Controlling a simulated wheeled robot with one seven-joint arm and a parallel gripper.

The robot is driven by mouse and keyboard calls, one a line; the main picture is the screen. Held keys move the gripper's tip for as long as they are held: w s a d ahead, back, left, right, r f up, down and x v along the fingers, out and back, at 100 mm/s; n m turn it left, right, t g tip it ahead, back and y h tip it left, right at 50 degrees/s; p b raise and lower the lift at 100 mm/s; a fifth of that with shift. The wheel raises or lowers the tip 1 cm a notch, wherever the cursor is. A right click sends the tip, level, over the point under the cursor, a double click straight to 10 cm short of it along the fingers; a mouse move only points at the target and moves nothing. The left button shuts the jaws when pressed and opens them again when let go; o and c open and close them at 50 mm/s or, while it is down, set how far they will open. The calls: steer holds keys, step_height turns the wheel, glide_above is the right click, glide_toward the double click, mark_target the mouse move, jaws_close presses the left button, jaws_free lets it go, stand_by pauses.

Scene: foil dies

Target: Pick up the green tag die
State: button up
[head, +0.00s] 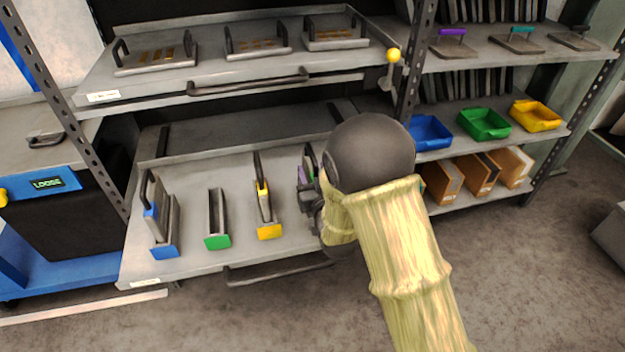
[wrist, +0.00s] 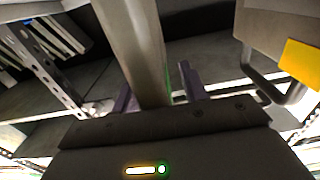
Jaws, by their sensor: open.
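A die with a green tag (head: 217,241) stands on the lower pull-out shelf in the head view, between a blue-tag die (head: 163,225) and a yellow-tag die (head: 266,215). My gripper (head: 308,190) is right of the yellow-tag die, partly hidden by my arm. In the wrist view my gripper (wrist: 158,92) is open, with a finger on each side of a grey upright plate (wrist: 138,45). A green sliver shows beside this plate; its tag is hidden, and contact cannot be told. A yellow tag (wrist: 302,62) shows at the right there.
The lower shelf (head: 185,270) has a front handle. An upper shelf (head: 140,85) with several flat dies overhangs it. A rack post (head: 410,70) and coloured bins (head: 485,123) stand to the right. A blue cart marked LOOSE (head: 45,184) stands at left.

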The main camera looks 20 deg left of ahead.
steer(key=shift+s, duration=0.1)
stand_by(0.3)
jaws_close()
stand_by(1.2)
steer(key=shift+r, duration=0.2)
